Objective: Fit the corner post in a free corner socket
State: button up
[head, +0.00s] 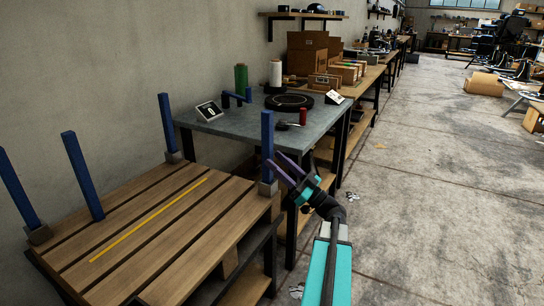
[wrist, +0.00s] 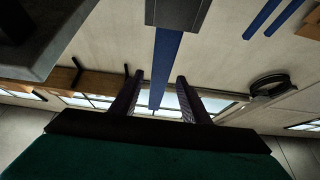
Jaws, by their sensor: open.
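Several blue posts stand on the slatted wooden platform. One blue post (head: 267,140) stands upright in a grey corner socket (head: 268,188) at the platform's right corner. Another post (head: 167,122) stands in the back socket (head: 173,156), and a third (head: 17,190) in the left socket (head: 39,234). A fourth post (head: 82,175) rises from the slats with no socket visible at its foot. My gripper (head: 275,161) is open beside the right corner post. In the wrist view, that post (wrist: 167,60) shows between the two open fingers (wrist: 158,80); contact cannot be told.
A yellow strip (head: 150,218) lies along the slats. A grey workbench (head: 230,122) with a green spool (head: 241,78), a black disc (head: 289,101) and small tools stands behind the platform. The platform's near corner is cut off.

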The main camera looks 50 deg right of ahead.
jog(key=v, duration=0.8)
jog(key=shift+p, duration=0.45)
jog(key=shift+s, duration=0.1)
